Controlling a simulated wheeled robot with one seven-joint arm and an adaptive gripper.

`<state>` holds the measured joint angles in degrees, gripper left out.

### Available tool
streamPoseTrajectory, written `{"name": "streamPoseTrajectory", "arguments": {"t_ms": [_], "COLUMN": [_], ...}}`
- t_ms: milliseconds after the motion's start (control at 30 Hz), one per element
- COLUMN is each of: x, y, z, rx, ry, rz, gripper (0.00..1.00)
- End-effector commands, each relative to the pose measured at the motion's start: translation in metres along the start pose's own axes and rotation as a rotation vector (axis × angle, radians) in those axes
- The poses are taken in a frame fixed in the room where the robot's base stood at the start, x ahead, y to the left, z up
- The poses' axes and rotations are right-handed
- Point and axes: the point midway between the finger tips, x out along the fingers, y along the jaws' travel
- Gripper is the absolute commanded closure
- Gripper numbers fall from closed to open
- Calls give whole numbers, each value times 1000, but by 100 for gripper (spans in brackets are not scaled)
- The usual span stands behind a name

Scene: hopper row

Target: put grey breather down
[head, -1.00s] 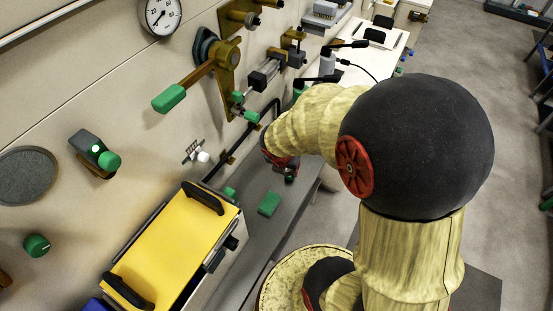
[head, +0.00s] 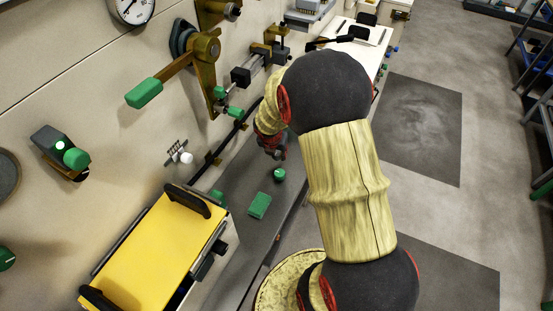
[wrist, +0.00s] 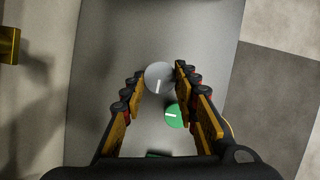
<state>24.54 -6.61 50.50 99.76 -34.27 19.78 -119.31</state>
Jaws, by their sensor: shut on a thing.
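The grey breather (wrist: 158,78) is a round grey knob with a white line on top, seen in the wrist view between my fingertips. My gripper (wrist: 160,74) is shut on it, over the grey ledge (wrist: 110,100). Whether the breather touches the ledge cannot be told. In the head view my gripper (head: 272,148) is low beside the wall, partly hidden by my arm, and the breather cannot be made out. A green round knob (wrist: 174,116) with a white line is close beside the breather; it also shows in the head view (head: 279,174).
Green blocks (head: 259,205) lie on the ledge near a box with a yellow lid (head: 150,250) and black handles. A lever with a green grip (head: 145,93), valves and a gauge (head: 132,8) project from the wall above. The ledge around the knobs is mostly bare.

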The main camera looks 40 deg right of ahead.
Motion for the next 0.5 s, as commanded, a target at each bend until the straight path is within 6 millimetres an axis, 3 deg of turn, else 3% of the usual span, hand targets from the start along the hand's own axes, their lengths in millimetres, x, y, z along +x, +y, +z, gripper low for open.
{"name": "streamPoseTrajectory", "arguments": {"t_ms": [300, 500], "x": [39, 38], "y": [1, 1], "z": [-9, -8], "rx": [1, 1], "ry": [0, 0], "rz": [0, 0], "gripper": [100, 100]}}
